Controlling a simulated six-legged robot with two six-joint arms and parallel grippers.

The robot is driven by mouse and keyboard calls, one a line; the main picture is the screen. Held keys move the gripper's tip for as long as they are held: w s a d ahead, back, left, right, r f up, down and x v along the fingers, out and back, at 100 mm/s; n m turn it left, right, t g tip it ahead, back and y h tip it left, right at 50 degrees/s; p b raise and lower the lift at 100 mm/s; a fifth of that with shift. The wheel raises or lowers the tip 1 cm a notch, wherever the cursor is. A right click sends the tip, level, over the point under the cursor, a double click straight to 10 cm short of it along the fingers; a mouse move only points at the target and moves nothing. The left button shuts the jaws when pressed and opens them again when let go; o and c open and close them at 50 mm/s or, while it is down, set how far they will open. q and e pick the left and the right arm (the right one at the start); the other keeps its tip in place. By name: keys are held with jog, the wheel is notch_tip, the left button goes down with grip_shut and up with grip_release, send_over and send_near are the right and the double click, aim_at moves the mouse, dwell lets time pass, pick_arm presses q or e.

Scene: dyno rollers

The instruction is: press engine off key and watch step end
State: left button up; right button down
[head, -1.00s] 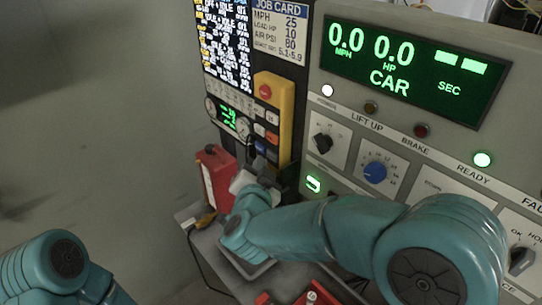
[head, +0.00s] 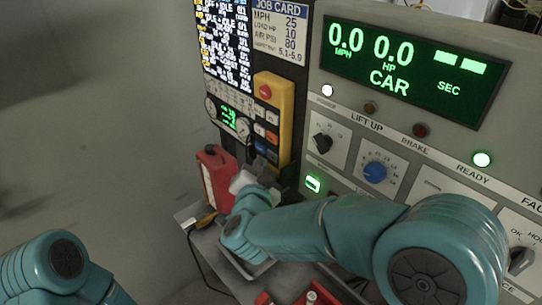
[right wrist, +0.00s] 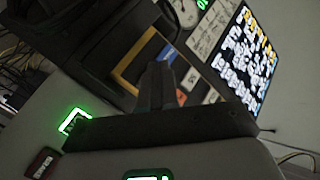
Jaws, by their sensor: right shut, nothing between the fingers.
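My right gripper (head: 262,168) is shut and empty, in front of the lower end of the yellow-edged key box (head: 287,112). The box carries a red round button (head: 265,91) and small keys, among them an orange one (head: 272,137) and a blue one (head: 260,147). The key labels are too small to read, so I cannot tell which is engine off. In the right wrist view my shut fingers (right wrist: 155,78) cover part of the box; contact cannot be told. The screen (head: 222,45) shows lines of steps, too small to read. My left gripper is out of view.
The grey console's display (head: 412,70) reads 0.0 MPH, 0.0 HP and CAR. A red container (head: 214,180) stands left of my right gripper. Dials, including a blue knob (head: 375,172), sit to the right.

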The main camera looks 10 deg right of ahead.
jog(key=shift+w+d, duration=0.1)
jog(key=shift+d, duration=0.05)
jog(key=shift+w+d, duration=0.2)
jog(key=shift+d, duration=0.05)
jog(key=shift+w+d, duration=0.25)
jog(key=shift+d, duration=0.1)
dwell(1.2)
jog(key=shift+s+a, duration=0.55)
jog(key=shift+a, duration=0.2)
jog(key=shift+s+a, duration=0.75)
jog(key=shift+a, duration=0.3)
jog(key=shift+s+a, duration=0.75)
jog(key=shift+a, duration=0.25)
dwell(0.3)
